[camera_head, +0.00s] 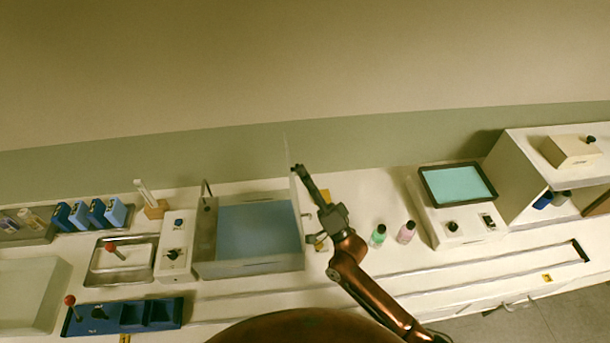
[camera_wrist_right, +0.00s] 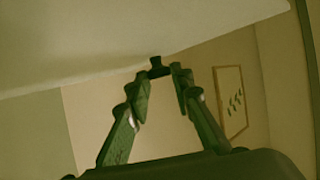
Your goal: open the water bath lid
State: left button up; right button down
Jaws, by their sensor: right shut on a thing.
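The water bath (camera_head: 205,240) stands on the bench at centre left, with blue water showing in its open basin. Its lid (camera_head: 293,195) is raised and stands close to upright along the bath's right side, seen almost edge-on. In the right wrist view the lid (camera_wrist_right: 120,40) is a large pale panel across the top. My right gripper (camera_head: 298,170) is at the lid's right face, near its upper part. Its fingertips (camera_wrist_right: 164,74) are closed on the dark lid knob (camera_wrist_right: 159,62). My left gripper is not in view.
A control box (camera_head: 174,250) adjoins the bath's left side. A green bottle (camera_head: 378,236) and a pink bottle (camera_head: 406,232) stand right of my right arm. A device with a cyan top (camera_head: 458,185) and a shelf unit stand farther right.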

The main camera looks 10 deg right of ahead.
jog(key=c, duration=2)
grip_release()
jog(key=shift+r, duration=0.1)
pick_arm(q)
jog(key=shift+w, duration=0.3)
pick_arm(e)
jog(key=shift+o, duration=1.3)
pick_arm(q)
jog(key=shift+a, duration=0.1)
pick_arm(e)
jog(key=v, duration=1.2)
